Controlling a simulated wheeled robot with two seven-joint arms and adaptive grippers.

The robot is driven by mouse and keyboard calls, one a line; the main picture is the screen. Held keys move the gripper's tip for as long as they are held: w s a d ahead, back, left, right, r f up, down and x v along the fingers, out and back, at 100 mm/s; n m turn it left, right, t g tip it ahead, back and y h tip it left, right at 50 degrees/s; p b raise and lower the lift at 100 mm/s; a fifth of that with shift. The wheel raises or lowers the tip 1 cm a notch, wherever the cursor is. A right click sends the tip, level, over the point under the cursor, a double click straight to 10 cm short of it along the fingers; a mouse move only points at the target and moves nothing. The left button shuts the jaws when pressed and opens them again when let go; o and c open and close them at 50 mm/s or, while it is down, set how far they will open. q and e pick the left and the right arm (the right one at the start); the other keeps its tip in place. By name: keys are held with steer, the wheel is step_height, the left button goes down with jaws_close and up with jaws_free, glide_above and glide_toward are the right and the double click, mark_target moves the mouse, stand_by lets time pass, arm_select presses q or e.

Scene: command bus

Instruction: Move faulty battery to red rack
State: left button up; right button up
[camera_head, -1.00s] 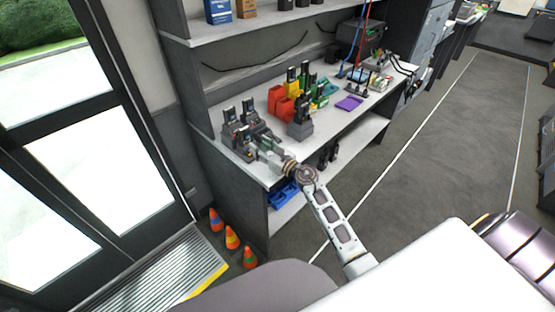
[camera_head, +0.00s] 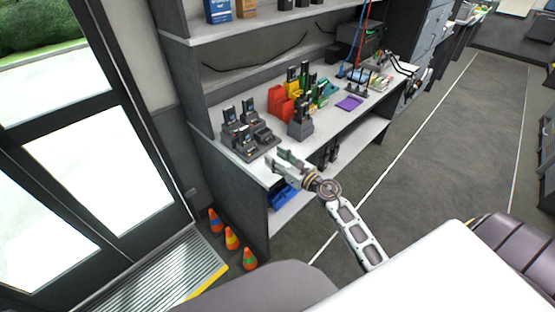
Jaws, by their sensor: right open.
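The red rack (camera_head: 280,103) stands on the workbench, and I cannot make out whether it holds anything. A dark multi-bay charger (camera_head: 252,142) sits at the bench's near left end with upright black units (camera_head: 229,115) in it. Another dark charger (camera_head: 301,130) with an upright unit stands in front of the red rack. Which item is the faulty battery, I cannot tell. My right gripper (camera_head: 276,160) is open at the bench's front edge, just right of the multi-bay charger and apart from it. It appears empty. My left gripper is out of view.
Yellow (camera_head: 292,88), green (camera_head: 312,95) and teal (camera_head: 328,92) racks stand right of the red one. A purple tray (camera_head: 349,104) lies further right. A shelf (camera_head: 250,30) overhangs the bench. Orange cones (camera_head: 232,238) stand on the floor at left.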

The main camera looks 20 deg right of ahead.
steer(key=shift+s, duration=0.15)
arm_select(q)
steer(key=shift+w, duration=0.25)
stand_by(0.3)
arm_select(e)
steer(key=shift+d+r, duration=0.1)
